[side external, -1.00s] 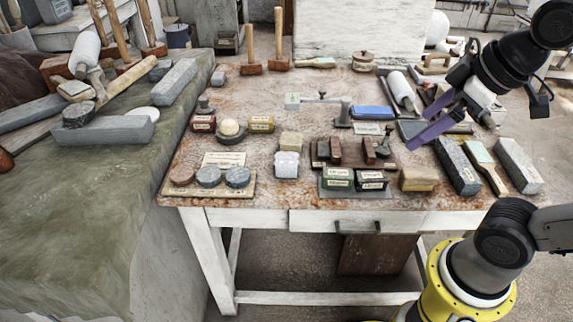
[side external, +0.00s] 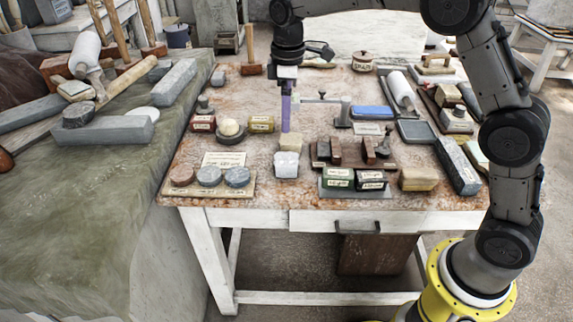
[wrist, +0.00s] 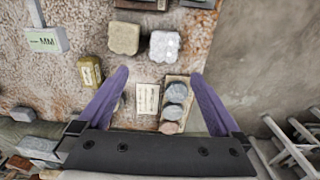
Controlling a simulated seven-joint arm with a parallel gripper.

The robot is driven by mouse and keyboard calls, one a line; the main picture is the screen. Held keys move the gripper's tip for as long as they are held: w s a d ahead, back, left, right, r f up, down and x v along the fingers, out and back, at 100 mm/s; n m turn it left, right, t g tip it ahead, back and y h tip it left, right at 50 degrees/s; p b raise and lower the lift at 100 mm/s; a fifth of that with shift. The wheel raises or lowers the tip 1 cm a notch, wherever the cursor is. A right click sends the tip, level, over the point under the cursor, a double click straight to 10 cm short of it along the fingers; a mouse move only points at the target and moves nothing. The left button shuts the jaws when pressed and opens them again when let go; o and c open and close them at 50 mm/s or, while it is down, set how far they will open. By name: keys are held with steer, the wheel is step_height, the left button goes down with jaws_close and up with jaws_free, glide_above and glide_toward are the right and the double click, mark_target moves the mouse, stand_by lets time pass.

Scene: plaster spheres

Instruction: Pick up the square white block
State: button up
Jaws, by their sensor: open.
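The square white block (side external: 287,165) sits on the worktable (side external: 260,200) near its front middle. A beige block (side external: 291,142) is right behind it. My gripper (side external: 286,130) points down above the table, a little behind and above the beige block. In the wrist view my gripper (wrist: 160,74) has its purple fingers spread wide with nothing held between them. The white block (wrist: 165,46) shows there beyond the fingertips, beside the beige block (wrist: 124,37).
A tray of round discs (side external: 210,190) and a paper card (side external: 223,158) lie left of the white block. Green and black boxes (side external: 340,180) and a wooden rack (side external: 325,155) stand to its right. A small post (side external: 345,112) stands behind, near my gripper.

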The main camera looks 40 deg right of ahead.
mark_target(286, 159)
steer(key=f, duration=1.5)
steer(key=shift+s+a+f, duration=0.1)
steer(key=shift+s+a, duration=0.1)
jaws_close()
